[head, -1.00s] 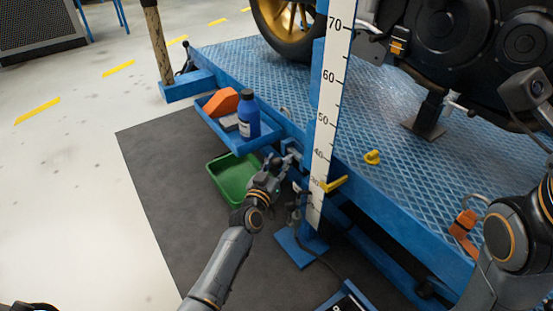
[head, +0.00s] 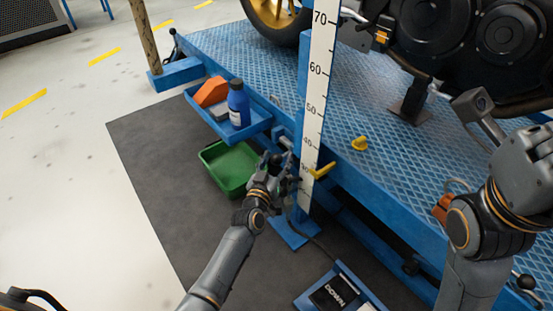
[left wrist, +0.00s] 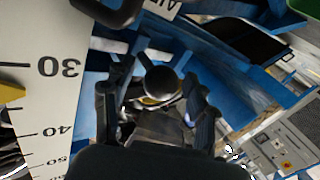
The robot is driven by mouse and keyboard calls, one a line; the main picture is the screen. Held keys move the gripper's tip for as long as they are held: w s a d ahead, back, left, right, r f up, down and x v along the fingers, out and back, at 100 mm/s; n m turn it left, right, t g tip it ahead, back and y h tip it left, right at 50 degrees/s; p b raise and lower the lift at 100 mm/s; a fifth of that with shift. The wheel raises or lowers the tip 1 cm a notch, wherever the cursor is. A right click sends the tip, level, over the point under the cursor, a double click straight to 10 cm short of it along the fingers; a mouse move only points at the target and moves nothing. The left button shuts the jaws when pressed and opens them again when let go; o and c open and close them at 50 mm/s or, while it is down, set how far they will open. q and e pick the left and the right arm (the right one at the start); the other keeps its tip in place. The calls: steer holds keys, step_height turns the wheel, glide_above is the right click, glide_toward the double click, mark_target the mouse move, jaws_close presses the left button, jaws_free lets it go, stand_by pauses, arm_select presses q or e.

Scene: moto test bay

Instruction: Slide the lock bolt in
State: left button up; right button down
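The blue lift post with its white height scale (head: 318,90) stands at the platform edge. The lock bolt shows as a black ball knob (left wrist: 161,82) in the left wrist view, with its shaft mostly hidden behind it. My left gripper (head: 272,162) is beside the post, just below the small tray. In the left wrist view its fingers (left wrist: 158,98) stand apart on either side of the knob, and I see no clear grip on it. My right arm (head: 480,220) shows at the right, but its fingers are out of view.
A blue tray (head: 255,125) holds a blue bottle (head: 238,104). A green bin (head: 226,170) stands below. A DOWN pedal (head: 336,293) lies on the floor in front.

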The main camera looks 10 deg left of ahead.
arm_select(q)
steer(key=s, duration=1.2)
steer(key=shift+a, duration=0.45)
